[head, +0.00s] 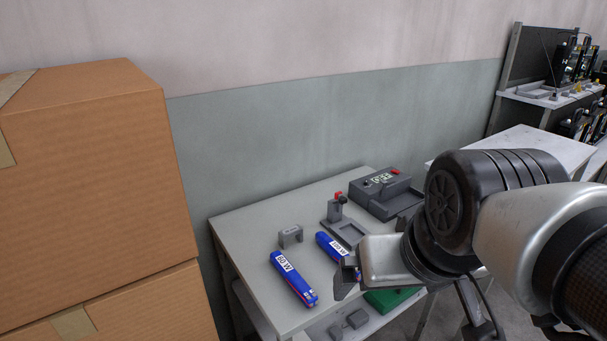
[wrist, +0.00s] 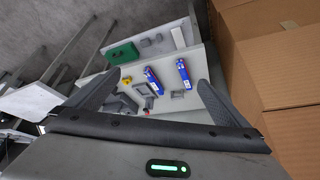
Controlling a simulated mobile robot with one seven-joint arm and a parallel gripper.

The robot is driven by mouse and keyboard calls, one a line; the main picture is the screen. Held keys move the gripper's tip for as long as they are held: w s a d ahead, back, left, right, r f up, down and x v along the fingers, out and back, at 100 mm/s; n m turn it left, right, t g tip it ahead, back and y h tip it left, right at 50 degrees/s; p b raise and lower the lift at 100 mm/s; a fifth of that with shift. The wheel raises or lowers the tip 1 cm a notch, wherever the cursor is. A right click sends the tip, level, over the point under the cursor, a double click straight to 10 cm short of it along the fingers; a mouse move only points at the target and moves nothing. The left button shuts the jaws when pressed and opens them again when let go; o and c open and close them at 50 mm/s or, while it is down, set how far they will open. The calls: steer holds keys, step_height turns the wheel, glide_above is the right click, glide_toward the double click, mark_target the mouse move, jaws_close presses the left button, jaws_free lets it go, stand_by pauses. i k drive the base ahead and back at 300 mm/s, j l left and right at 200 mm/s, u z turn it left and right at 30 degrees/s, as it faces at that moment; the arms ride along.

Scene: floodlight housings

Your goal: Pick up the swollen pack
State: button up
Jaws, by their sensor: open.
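Two blue packs with white labels lie on the grey table. The left pack (head: 284,268) is in full view in the head view and shows in the wrist view (wrist: 182,70) nearer the cartons. The other pack (head: 326,241) is partly hidden by my gripper in the head view; the wrist view (wrist: 151,76) shows it whole. I cannot tell which one is swollen. My gripper (head: 346,276) is above the table's right side, beside the packs. In the wrist view my gripper (wrist: 157,92) has its fingers wide apart, nothing between them, both packs beyond.
The table (head: 240,235) also holds a small grey block (head: 290,237), a grey fixture with a red top (head: 337,207) and a grey device with a display (head: 384,190). A green container (head: 390,300) sits lower down. Stacked cartons (head: 90,170) stand close at left.

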mark_target(335, 250)
steer(key=i+l+u, duration=0.35)
steer(key=l+u, duration=0.15)
steer(key=i+l+u, duration=0.1)
steer(key=l+u, duration=0.15)
steer(key=l, duration=0.2)
steer(key=i+l+u, duration=0.1)
steer(key=l+u, duration=0.15)
steer(key=l, duration=0.15)
